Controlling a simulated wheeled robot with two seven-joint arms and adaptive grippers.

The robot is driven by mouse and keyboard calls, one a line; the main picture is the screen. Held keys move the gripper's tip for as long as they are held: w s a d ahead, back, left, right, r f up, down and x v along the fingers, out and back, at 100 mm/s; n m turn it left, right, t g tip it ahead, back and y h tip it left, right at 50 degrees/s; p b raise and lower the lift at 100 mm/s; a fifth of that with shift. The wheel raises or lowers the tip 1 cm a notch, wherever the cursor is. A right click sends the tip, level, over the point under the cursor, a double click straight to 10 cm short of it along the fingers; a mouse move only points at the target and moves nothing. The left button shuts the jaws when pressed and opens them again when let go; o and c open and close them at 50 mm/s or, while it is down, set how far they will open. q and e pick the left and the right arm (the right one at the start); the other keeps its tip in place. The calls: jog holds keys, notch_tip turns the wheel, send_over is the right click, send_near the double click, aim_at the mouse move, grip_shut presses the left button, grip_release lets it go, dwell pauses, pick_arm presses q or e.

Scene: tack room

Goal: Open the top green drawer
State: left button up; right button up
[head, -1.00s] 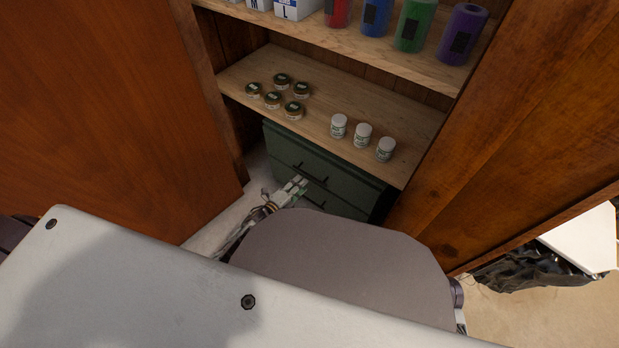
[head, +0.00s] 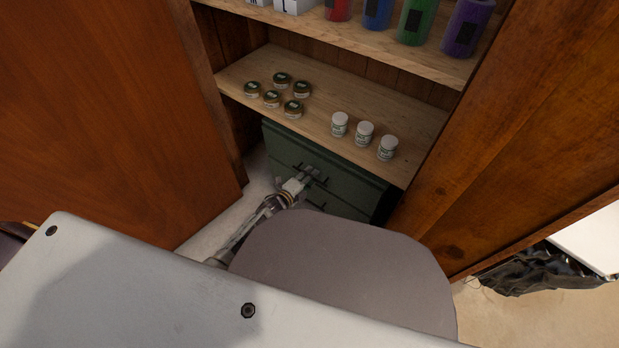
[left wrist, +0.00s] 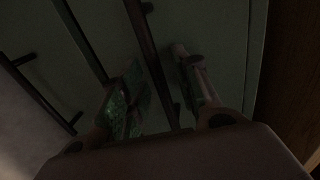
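The dark green drawer cabinet (head: 350,186) stands under the lower wooden shelf, its drawers closed. My left gripper (head: 311,173) reaches the front of the top drawer at its dark bar handle. In the left wrist view, my left gripper (left wrist: 163,88) has its two fingers apart, one on each side of a dark bar handle (left wrist: 152,62). Contact with the bar cannot be told in this dim view. A second handle (left wrist: 40,92) shows to the left, outside the fingers. My right gripper is not in view.
Several small lidded jars (head: 273,98) and three white bottles (head: 364,133) stand on the shelf (head: 325,105) above the cabinet. A wooden door panel (head: 100,110) is at the left and a wooden side panel (head: 510,140) at the right. Coloured rolls stand on the upper shelf.

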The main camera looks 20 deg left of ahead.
pick_arm(q)
jog(key=shift+c, duration=0.5)
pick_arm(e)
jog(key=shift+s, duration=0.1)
pick_arm(q)
grip_shut()
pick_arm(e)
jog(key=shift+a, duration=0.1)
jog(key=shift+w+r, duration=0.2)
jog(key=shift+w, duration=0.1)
pick_arm(q)
jog(key=f+p+v, duration=0.2)
jog(key=p+v, duration=0.1)
jog(key=v, duration=0.7)
jog(key=f+p+v, duration=0.2)
jog(key=p+v, duration=0.1)
jog(key=v, duration=0.8)
jog(key=shift+s+a, duration=0.2)
jog(key=shift+s, duration=0.3)
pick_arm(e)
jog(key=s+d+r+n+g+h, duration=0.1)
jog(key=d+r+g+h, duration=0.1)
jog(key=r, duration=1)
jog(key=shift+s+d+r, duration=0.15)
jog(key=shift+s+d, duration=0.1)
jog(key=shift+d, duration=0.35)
pick_arm(q)
jog(key=shift+o, duration=0.5)
grip_release()
